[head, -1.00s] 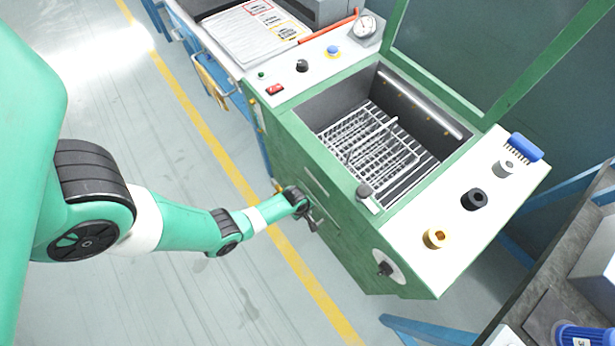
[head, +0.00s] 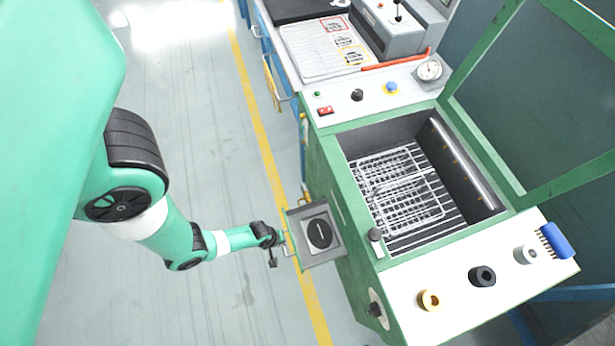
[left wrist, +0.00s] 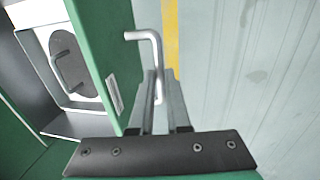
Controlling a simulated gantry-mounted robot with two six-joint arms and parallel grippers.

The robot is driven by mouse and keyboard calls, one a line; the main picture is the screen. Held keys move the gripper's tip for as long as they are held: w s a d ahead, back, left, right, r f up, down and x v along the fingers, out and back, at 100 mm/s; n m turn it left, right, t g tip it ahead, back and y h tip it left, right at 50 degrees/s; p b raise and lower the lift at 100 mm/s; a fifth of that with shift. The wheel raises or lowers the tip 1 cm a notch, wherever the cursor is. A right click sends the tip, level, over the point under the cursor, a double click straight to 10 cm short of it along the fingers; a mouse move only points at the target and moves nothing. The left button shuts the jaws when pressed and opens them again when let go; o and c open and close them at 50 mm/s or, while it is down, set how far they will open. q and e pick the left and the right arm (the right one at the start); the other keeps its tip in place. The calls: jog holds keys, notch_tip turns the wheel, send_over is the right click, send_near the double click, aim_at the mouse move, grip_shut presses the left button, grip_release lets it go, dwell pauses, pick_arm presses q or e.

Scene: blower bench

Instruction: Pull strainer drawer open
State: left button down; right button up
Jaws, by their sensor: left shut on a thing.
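The strainer drawer (head: 323,261) stands pulled out from the left side of the green blower bench (head: 345,235). It holds a light plate with a dark oval piece (head: 319,233) that has a small handle, also seen in the left wrist view (left wrist: 68,62). My left gripper (head: 282,251) is at the drawer's outer front. In the left wrist view, its fingers (left wrist: 158,88) are shut on the bent metal drawer handle (left wrist: 153,38). The gripped part of the handle is partly hidden between the fingers. My right gripper is not in view.
The bench's open basin holds wire racks (head: 400,190). Its raised green-framed lid (head: 490,60) stands at the right. Nozzles (head: 482,276) and a blue brush (head: 556,240) lie on the front ledge. Open floor with a yellow line (head: 262,140) is left of the drawer.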

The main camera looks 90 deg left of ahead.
pick_arm(q)
jog(key=shift+s+d, duration=0.1)
jog(key=shift+s, duration=0.25)
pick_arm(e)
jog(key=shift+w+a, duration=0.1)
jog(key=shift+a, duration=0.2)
pick_arm(q)
jog(key=c, duration=0.9)
grip_release()
jog(key=r+p, duration=0.2)
jog(key=r, duration=0.1)
jog(key=s+r+p, duration=0.1)
jog(key=r+p, duration=0.2)
jog(key=r, duration=0.1)
jog(key=s+r+p, duration=0.1)
jog(key=r+p, duration=0.1)
jog(key=r, duration=0.2)
jog(key=shift+s+d+r+p, duration=0.1)
jog(key=shift+d+r+p, duration=0.15)
jog(key=shift+p, duration=0.1)
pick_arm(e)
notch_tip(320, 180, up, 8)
pick_arm(q)
jog(key=shift+f, duration=0.1)
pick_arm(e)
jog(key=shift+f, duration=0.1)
